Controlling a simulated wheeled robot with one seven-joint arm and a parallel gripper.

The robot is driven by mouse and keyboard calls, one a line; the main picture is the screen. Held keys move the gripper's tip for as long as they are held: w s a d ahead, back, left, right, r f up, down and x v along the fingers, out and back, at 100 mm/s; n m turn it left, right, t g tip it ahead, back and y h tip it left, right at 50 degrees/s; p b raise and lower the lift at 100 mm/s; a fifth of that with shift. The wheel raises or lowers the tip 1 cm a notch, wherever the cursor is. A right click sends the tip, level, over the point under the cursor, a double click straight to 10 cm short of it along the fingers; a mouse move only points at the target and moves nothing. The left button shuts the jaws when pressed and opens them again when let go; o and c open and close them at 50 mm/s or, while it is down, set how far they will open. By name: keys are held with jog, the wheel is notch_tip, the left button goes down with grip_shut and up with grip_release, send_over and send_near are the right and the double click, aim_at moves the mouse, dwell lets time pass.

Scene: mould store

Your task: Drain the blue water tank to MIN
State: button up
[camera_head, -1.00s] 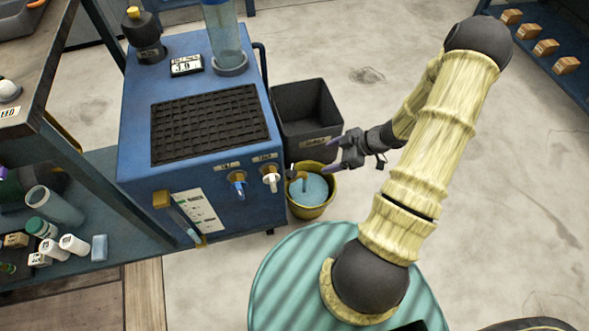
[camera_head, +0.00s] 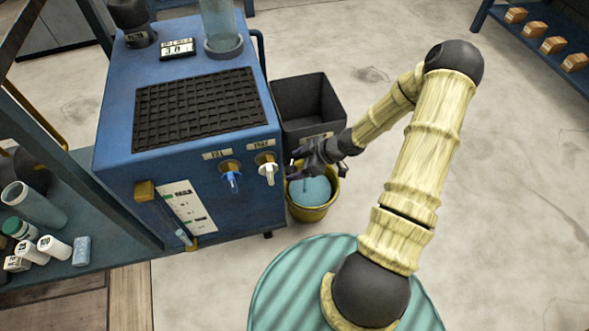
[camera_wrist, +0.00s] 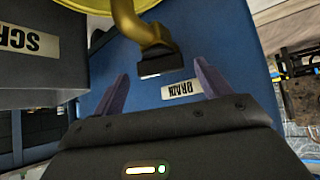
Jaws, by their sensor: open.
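The blue water tank (camera_head: 240,198) stands at centre left, with a front panel bearing a sight gauge (camera_head: 182,215); its level marks are too small to read. The drain tap (camera_wrist: 155,50), brass with a dark end, shows beside a DRAIN label (camera_wrist: 182,89) in the wrist view. My gripper (camera_wrist: 160,72) is open, its two purple fingers on either side of the tap's dark end, with no clear contact. In the head view my gripper (camera_head: 290,166) is beside the tank's right side, above the yellow bucket (camera_head: 312,212) holding pale blue liquid.
A dark scrap bin (camera_head: 308,105) stands behind the bucket. A blue-handled tap (camera_head: 232,178) and a white-handled tap (camera_head: 267,170) stick out of the tank's front. A shelf with bottles (camera_head: 40,240) is at left.

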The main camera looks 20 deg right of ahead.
jog(key=shift+w+a+f, duration=0.2)
jog(key=shift+a+f, duration=0.15)
jog(key=shift+f, duration=0.05)
jog(key=c, duration=1)
jog(key=shift+r, duration=0.1)
